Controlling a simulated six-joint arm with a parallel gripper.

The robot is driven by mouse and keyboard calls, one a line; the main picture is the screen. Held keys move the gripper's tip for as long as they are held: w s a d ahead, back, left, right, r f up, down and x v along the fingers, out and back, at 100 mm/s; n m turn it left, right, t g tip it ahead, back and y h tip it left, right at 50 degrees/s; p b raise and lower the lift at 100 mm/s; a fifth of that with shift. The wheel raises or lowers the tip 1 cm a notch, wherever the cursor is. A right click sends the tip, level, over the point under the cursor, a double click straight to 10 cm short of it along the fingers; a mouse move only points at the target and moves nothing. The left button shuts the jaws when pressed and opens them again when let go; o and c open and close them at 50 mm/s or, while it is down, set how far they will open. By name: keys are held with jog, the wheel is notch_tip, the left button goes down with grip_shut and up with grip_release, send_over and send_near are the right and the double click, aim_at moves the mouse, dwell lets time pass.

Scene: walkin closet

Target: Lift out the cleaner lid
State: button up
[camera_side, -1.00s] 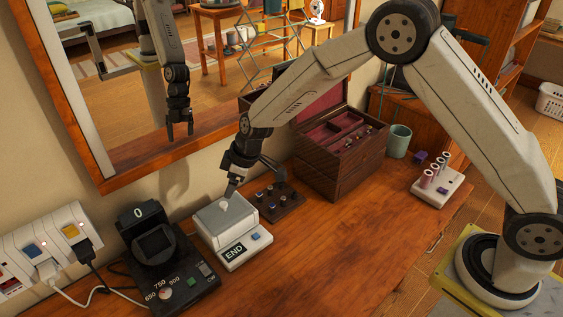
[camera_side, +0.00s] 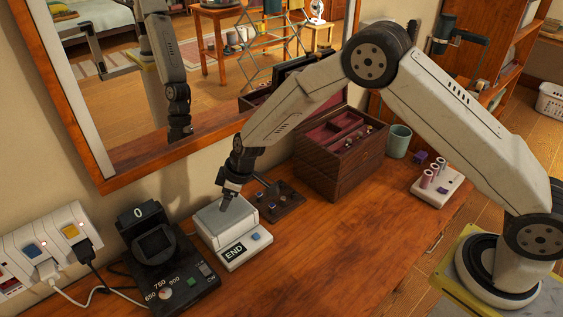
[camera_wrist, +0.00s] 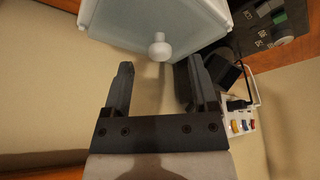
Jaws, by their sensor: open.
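The cleaner (camera_side: 250,250) is a white box on the wooden table with an END display and a blue button. Its pale grey lid (camera_side: 208,226) is seated on top; the lid also shows in the wrist view (camera_wrist: 185,18). A small round white knob (camera_wrist: 159,47) stands on the lid. My gripper (camera_side: 226,205) is right at the lid's top in the side view, hiding the knob there. In the wrist view my gripper (camera_wrist: 161,66) is open and empty. The knob lies between the line of the two fingers, just beyond their tips, and contact is not visible.
A black device (camera_side: 160,250) with a dial stands close left of the cleaner. A dark ring tray (camera_side: 285,202) and a wooden jewelry box (camera_side: 335,170) stand to its right. A mirror (camera_side: 130,185) is behind. The table front is clear.

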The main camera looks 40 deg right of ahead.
jog(key=shift+x, duration=1.15)
grip_shut()
